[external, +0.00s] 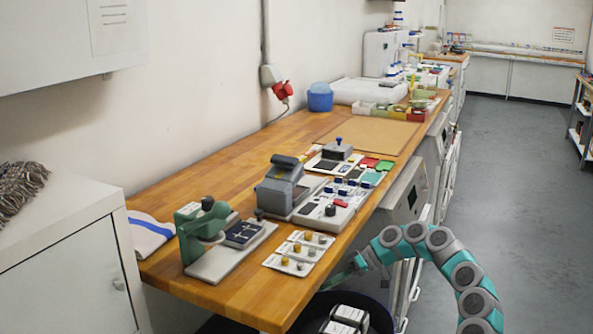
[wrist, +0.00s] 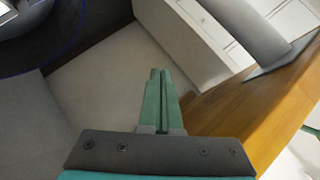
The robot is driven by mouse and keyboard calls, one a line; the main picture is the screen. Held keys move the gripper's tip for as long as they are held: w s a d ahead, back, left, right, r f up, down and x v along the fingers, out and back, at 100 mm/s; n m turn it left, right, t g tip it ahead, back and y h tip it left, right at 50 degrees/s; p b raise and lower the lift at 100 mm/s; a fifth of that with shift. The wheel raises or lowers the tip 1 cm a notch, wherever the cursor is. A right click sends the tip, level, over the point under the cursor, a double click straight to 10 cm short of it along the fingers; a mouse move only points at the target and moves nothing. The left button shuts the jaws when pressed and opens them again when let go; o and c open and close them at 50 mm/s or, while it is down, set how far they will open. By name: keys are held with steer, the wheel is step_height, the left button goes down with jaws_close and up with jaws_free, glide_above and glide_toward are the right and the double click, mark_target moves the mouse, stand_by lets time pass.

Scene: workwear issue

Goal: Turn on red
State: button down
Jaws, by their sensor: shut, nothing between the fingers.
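A small red piece (external: 341,203), perhaps a switch, lies on the pale panel box (external: 318,212) near the bench's front edge. It is too small to tell whether it is on or off. A dark knob (external: 330,210) is beside it. My gripper (external: 357,264) is low at the bench's front edge, apart from the panel box. In the wrist view my green fingers (wrist: 157,75) are together and hold nothing. The red piece does not show in the wrist view.
The wooden bench (external: 160,268) carries a green press (external: 190,240), a grey machine (external: 275,190) and white trays (external: 300,250). A red plug (external: 283,90) is on the wall. A dark bin (external: 380,318) stands below the edge. The floor (external: 500,180) is clear.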

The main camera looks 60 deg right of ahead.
steer(key=s+d+r+m+t+h, duration=0.1)
steer(key=s+d+m+t+h, duration=0.15)
steer(key=d, duration=0.65)
steer(key=s+d+r+m+t+h+p, duration=0.1)
steer(key=s+d+r+m, duration=0.15)
steer(key=d, duration=0.55)
steer(key=s+d+r+m+t+h, duration=0.1)
steer(key=s+d+t+h, duration=0.15)
steer(key=d, duration=0.65)
steer(key=a+r+n, duration=0.4)
steer(key=r, duration=0.5)
steer(key=a+r+n+t+p, duration=0.1)
steer(key=a+r+n, duration=0.3)
steer(key=r, duration=0.6)
steer(key=shift+s+a+r+n+h, duration=0.15)
steer(key=shift+a+n+h, duration=0.2)
steer(key=shift+n, duration=0.45)
steer(key=p, duration=0.1)
glide_above(345, 204)
steer(key=s, duration=0.1)
steer(key=shift+f, duration=0.55)
steer(key=shift+w+f, duration=0.2)
steer(key=shift+f, duration=0.4)
steer(key=shift+w+f, duration=0.15)
steer(key=shift+f, duration=0.45)
steer(key=shift+w+f, duration=0.1)
steer(key=shift+f, duration=0.65)
